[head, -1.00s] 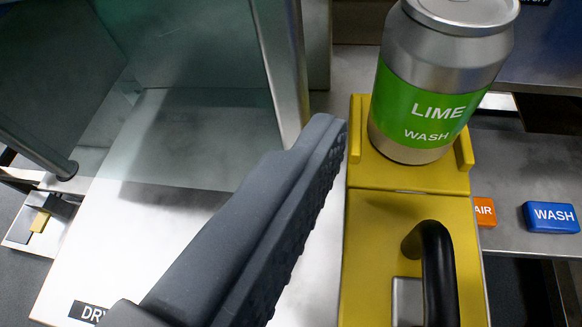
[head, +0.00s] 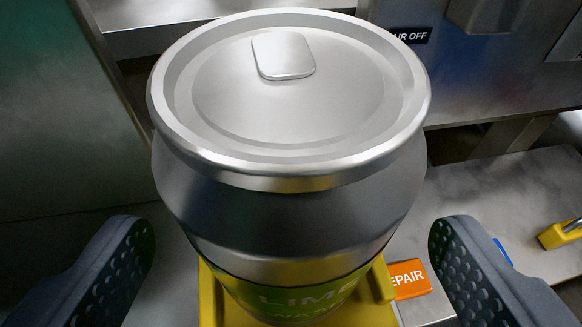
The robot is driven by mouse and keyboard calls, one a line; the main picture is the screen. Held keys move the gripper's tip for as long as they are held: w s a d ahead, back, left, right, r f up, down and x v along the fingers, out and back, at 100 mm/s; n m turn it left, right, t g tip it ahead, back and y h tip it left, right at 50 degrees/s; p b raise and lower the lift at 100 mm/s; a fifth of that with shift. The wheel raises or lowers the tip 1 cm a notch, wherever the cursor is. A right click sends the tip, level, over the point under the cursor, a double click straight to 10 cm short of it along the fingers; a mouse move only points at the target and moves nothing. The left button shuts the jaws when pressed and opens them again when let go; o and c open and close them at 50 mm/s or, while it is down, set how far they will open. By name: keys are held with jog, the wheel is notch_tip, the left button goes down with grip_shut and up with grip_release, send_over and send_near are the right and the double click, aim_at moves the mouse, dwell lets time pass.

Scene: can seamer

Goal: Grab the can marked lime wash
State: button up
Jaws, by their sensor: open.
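The lime wash can (head: 285,228) is a large silver can with a green label, seen close in the middle of the head view. Its lid and tab face up, and the lower label is partly cut off by the bottom of the picture. It stands upright on a yellow holder (head: 208,300). My gripper (head: 288,255) is open, with one dark grey finger at the left of the can and the other at its right. A gap shows between each finger and the can, so neither appears to touch it.
An orange block (head: 409,279) marked "EPAIR" lies right of the holder, close to my right finger. A blue piece (head: 503,252) is mostly hidden behind that finger. A yellow part (head: 560,234) lies at the far right. A steel panel (head: 480,75) stands behind.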

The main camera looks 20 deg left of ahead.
jog(key=x, duration=0.4)
jog(key=shift+w, duration=0.1)
jog(key=c, duration=1.3)
jog(key=shift+r, duration=0.1)
